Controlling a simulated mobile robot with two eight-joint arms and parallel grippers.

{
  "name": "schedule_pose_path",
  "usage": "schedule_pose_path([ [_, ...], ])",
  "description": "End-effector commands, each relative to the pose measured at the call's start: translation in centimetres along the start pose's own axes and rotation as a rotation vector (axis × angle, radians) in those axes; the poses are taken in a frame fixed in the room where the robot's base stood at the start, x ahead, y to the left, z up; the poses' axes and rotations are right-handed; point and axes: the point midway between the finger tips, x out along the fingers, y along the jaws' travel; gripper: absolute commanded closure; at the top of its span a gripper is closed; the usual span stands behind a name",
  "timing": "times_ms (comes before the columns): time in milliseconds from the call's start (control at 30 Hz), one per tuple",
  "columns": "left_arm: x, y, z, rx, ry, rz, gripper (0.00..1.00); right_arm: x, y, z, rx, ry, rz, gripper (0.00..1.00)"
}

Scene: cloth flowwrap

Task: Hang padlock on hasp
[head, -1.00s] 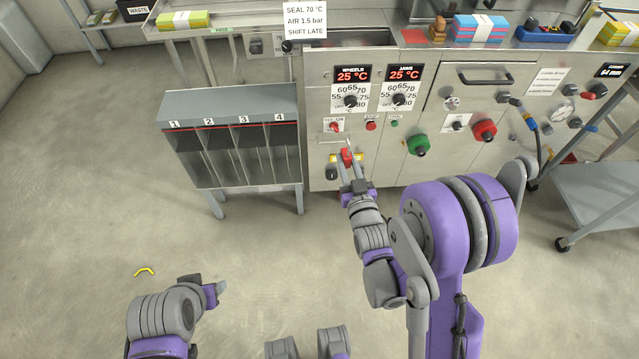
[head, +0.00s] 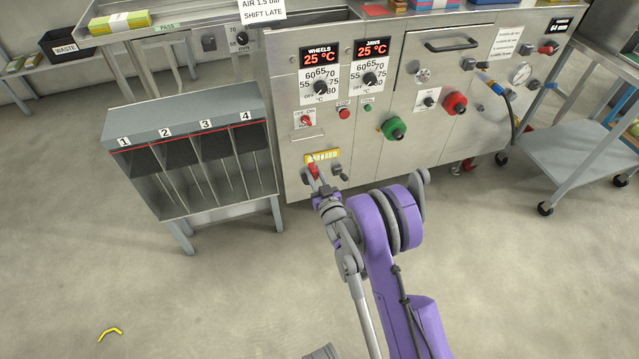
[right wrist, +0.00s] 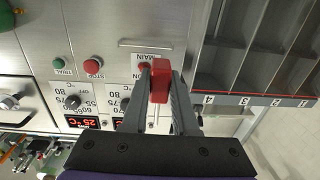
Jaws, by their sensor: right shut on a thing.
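My right gripper (head: 316,178) is shut on a red padlock (head: 313,168), held close in front of the lower left of the steel machine panel, by a yellow label plate (head: 323,156). In the right wrist view the red padlock (right wrist: 160,80) sits between the fingertips and its body faces me. The padlock's shackle is not clear. A red main switch (head: 306,121) is on the panel above the padlock; the padlock partly overlaps that area in the wrist view. I cannot make out the hasp for certain. My left gripper is out of view.
A grey rack (head: 187,122) with numbered slots stands left of the panel. Green (head: 394,128) and red (head: 455,103) knobs stick out to the right. A trolley (head: 590,150) stands further right. A yellow strip (head: 110,334) lies on the otherwise clear floor at left.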

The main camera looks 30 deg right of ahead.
Motion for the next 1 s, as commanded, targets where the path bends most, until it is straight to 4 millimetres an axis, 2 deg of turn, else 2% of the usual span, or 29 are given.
schedule_pose_path([
  [33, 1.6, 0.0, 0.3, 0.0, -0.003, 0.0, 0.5, 1.1, 1.2, 2.1, -0.001, 0.001, 0.013, 1.0],
  [200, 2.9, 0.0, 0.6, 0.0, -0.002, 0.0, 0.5, 3.0, 3.6, 4.3, 0.0, 0.008, 0.037, 1.0],
  [333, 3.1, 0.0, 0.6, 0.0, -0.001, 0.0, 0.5, 3.3, 4.2, 4.6, 0.0, 0.011, 0.041, 1.0],
  [767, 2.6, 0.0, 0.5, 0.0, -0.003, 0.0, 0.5, 3.2, 4.2, 4.5, 0.001, -0.002, 0.041, 1.0],
  [1000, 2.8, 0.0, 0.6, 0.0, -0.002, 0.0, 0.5, 4.8, 4.2, 4.6, 0.001, -0.004, 0.041, 1.0],
])
